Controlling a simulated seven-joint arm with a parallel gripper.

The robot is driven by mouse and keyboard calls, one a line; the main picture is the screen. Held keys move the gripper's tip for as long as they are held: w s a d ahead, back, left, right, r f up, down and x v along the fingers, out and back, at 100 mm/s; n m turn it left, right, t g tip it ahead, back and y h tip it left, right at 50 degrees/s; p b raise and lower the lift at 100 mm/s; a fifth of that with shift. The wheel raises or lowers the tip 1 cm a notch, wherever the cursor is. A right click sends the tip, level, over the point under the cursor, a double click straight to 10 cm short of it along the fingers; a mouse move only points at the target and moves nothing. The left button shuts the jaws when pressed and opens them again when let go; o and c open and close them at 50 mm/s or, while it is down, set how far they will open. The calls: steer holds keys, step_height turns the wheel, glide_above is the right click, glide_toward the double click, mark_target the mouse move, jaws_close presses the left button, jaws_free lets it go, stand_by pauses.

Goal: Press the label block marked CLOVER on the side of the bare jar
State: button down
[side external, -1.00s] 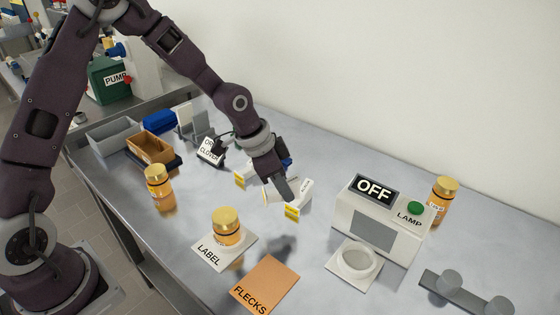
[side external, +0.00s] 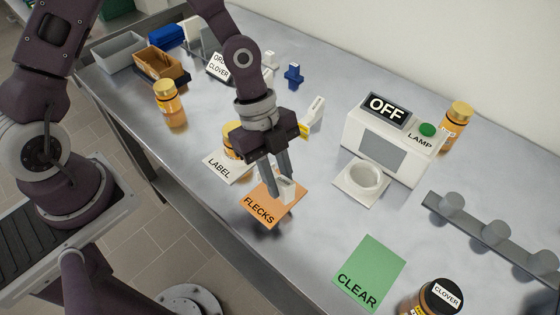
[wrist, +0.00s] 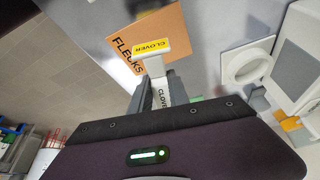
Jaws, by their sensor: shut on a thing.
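My gripper (side external: 280,190) is shut on a white label block (side external: 287,185), low over the orange FLECKS mat (side external: 259,215). In the wrist view the block's yellow face (wrist: 152,47) reads CLOVER, and its white stem (wrist: 161,97) sits between the fingers (wrist: 158,88). A gold-lidded amber jar (side external: 230,143) stands on the white LABEL mat (side external: 219,170), behind my gripper in the side view. My gripper partly hides it, so I cannot tell whether its side is bare. The block is apart from this jar.
Another white block (side external: 314,114) with a yellow end lies behind my gripper. Gold-lidded jars stand at left (side external: 166,98) and right (side external: 456,124). The lamp box (side external: 392,140) reads OFF. A black-lidded CLOVER jar (side external: 432,299) stands near the green CLEAR mat (side external: 370,270).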

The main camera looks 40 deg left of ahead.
steer(key=shift+f, duration=0.85)
steer(key=shift+w+a, duration=0.25)
steer(key=shift+a, duration=1)
steer(key=shift+w+a, duration=0.2)
steer(key=shift+a, duration=1)
steer(key=shift+w+a, duration=0.25)
steer(key=shift+a, duration=1)
steer(key=shift+w+a, duration=0.15)
steer(key=shift+a, duration=0.4)
steer(key=shift+s+d, duration=0.2)
steer(key=shift+d, duration=0.8)
steer(key=shift+s+d, duration=0.2)
steer(key=shift+d, duration=0.75)
steer(key=shift+s+d, duration=0.2)
steer(key=shift+d, duration=0.8)
